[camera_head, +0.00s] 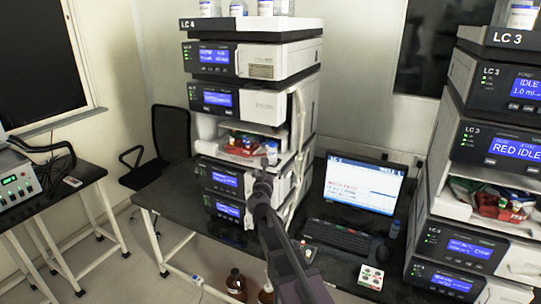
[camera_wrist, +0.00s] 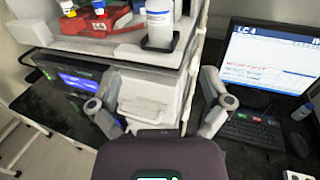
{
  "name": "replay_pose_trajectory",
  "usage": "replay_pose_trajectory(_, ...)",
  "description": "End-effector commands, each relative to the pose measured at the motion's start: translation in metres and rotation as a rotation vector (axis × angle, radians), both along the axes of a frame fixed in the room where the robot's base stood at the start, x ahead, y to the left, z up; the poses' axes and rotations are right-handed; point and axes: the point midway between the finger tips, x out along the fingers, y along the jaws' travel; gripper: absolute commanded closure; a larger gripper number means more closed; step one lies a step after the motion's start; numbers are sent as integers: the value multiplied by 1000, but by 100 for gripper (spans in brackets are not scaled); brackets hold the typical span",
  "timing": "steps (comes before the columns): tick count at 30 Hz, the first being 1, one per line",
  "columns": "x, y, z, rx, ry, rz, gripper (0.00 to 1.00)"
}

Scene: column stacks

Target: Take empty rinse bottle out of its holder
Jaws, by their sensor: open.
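In the head view the bottle (camera_head: 272,149) is small, just above my gripper (camera_head: 262,178). In the wrist view my gripper (camera_wrist: 160,106) is open, its fingers spread wide with nothing between them. It is below and in front of the bottle, apart from it.
A red rack with small capped bottles (camera_wrist: 95,22) sits left of the holder in the bay. The LC 4 stack (camera_head: 250,68) rises above. A monitor (camera_head: 362,186) and keyboard (camera_head: 338,236) stand to the right. Brown bottles (camera_head: 236,283) are below.

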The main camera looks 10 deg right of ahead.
Motion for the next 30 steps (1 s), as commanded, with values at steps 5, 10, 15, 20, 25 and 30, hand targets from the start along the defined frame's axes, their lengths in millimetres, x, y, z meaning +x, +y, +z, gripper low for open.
replay_pose_trajectory(5,2,-1,0,2,0,-2,1)
replay_pose_trajectory(10,16,-5,0,3,0,-3,1)
replay_pose_trajectory(15,39,-12,0,4,0,-5,1)
replay_pose_trajectory(20,62,-19,0,4,0,-3,1)
replay_pose_trajectory(25,78,-25,0,4,0,-4,1)
replay_pose_trajectory(30,83,-27,0,4,0,-4,1)
